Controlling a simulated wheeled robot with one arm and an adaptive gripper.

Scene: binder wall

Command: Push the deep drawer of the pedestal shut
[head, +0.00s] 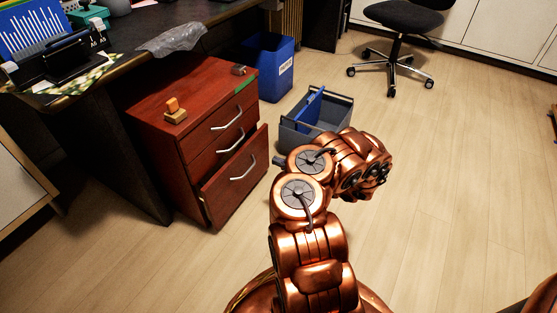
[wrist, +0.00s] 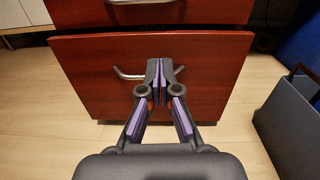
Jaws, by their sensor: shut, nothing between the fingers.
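The red-brown pedestal (head: 155,125) stands partly under the dark desk in the head view. Its deep bottom drawer (head: 240,180) stands out a little from the drawers above it. In the wrist view the front of the deep drawer (wrist: 85,75) fills the middle, with its silver bar handle (wrist: 125,74) partly hidden behind my fingers. My gripper (wrist: 160,65) is shut and empty, its fingertips in front of the drawer front near the handle. I cannot tell whether they touch it. In the head view my arm hides the gripper.
A grey crate (head: 342,112) with a blue item inside stands right of the pedestal; it also shows in the wrist view (wrist: 290,125). A blue bin (head: 270,75) is behind. A small wooden object (head: 175,115) sits on the pedestal. The floor at right is clear up to the office chair (head: 395,45).

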